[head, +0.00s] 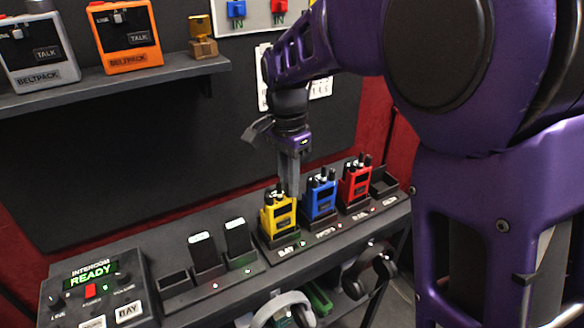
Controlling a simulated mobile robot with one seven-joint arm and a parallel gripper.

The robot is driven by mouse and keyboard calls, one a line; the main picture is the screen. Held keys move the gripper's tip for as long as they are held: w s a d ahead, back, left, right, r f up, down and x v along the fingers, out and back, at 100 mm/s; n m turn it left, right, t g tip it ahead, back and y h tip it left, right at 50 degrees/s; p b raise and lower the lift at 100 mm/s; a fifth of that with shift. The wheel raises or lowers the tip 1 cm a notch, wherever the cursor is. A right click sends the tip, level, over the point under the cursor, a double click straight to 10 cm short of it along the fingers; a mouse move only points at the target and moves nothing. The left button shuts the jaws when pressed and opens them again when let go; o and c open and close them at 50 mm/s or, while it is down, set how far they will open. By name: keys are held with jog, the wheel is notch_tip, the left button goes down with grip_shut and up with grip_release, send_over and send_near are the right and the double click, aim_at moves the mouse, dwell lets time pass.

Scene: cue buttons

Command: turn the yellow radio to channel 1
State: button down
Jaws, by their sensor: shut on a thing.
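The yellow radio (278,217) stands upright in a dark charging dock on the desk, with a small dark display on its front. My gripper (290,187) reaches down from above onto the top of the yellow radio. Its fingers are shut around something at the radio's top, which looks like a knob. The fingers hide that part, and I cannot read any channel marking.
A blue radio (320,200) and a red radio (355,187) stand close to the right. Black handsets (238,240) are at the left, near an intercom box (95,290) reading READY. A shelf (130,84) holds beltpacks. Headphones (370,268) hang in front.

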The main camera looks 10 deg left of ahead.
dwell(0.3)
jog(key=c, duration=0.8)
grip_release()
notch_tip(320, 180, up, 17)
jog(key=p, duration=0.2)
jog(key=shift+a+r+p, duration=0.15)
jog(key=shift+r+p, duration=0.05)
jog(key=shift+p, duration=0.2)
